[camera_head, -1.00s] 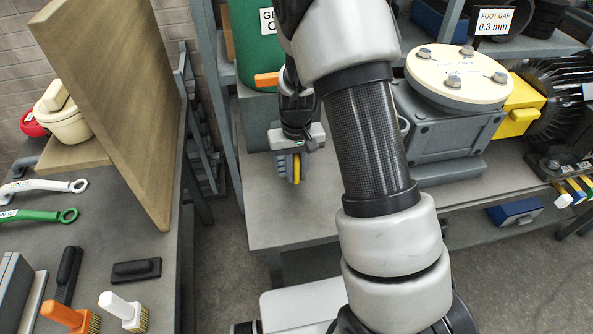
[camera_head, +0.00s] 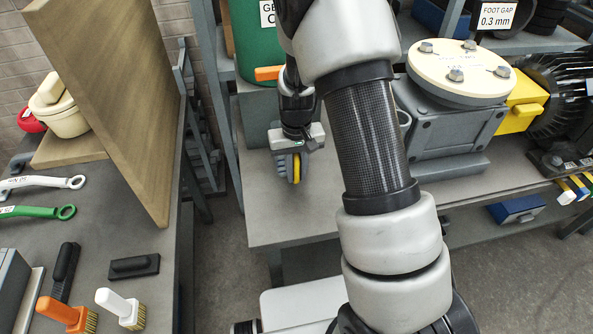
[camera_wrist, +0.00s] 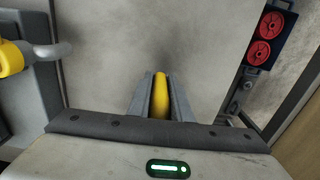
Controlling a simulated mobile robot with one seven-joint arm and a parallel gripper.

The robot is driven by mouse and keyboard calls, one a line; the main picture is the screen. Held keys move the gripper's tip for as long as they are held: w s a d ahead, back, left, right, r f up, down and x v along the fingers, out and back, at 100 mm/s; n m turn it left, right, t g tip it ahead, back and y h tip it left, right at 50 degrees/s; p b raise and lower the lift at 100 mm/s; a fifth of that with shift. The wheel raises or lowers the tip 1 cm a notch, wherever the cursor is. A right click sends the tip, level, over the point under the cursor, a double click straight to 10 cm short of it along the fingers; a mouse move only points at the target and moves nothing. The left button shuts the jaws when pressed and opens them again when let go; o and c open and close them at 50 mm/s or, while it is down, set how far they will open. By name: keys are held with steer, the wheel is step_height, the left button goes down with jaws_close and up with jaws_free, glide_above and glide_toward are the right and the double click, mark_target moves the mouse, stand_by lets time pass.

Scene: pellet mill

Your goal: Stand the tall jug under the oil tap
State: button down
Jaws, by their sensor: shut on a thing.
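My gripper (camera_head: 288,168) points down over the left part of the grey bench, in front of the green drum. Its grey fingers are shut on a narrow yellow thing (camera_head: 297,168). In the wrist view the yellow thing (camera_wrist: 161,95) shows as an upright strip between the fingers (camera_wrist: 160,102); its full shape is hidden. I cannot tell whether it is part of the tall jug, and I make out no whole jug elsewhere. An orange tap handle (camera_head: 268,73) shows low on the green drum (camera_head: 256,40), behind and above the gripper; the tap's outlet is hidden by my arm.
The grey bench (camera_head: 262,215) has clear room at its front left. A grey gearbox (camera_head: 450,125) with a round cream lid stands right of my arm. A wooden board (camera_head: 115,90) stands upright on the left table. Brushes (camera_head: 120,308) and spanners (camera_head: 40,212) lie there.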

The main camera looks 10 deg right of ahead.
mark_target(296, 155)
steer(key=shift+f, duration=0.1)
stand_by(0.4)
steer(key=shift+c, duration=1.7)
jaws_free()
steer(key=shift+r+p, duration=2.75)
steer(key=shift+r, duration=1.75)
